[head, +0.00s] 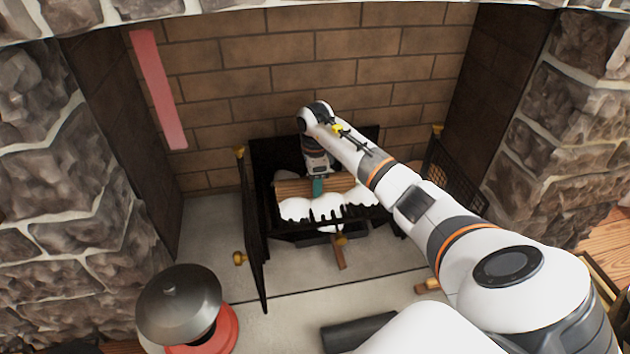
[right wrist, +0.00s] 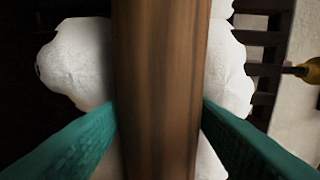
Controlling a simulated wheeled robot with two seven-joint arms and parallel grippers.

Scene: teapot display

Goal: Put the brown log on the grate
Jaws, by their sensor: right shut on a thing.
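The brown log (head: 291,187) lies sideways over the black grate (head: 290,238) in the fireplace, just behind white lumpy pieces (head: 327,209). My right gripper (head: 318,188) reaches down from above and is shut on the log near its middle. In the right wrist view the log (right wrist: 160,90) runs upright through the picture between the two teal fingertips, with white pieces below it and dark grate bars (right wrist: 262,70) at the right. Whether the log rests on the grate or hangs just above it, I cannot tell. My left gripper is out of view.
A black screen panel (head: 254,230) with brass knobs stands left of the grate, and a mesh panel (head: 450,180) stands right. A grey-domed red object (head: 180,305) is at front left. A dark cylinder (head: 358,332) lies in front. Brick walls close the back.

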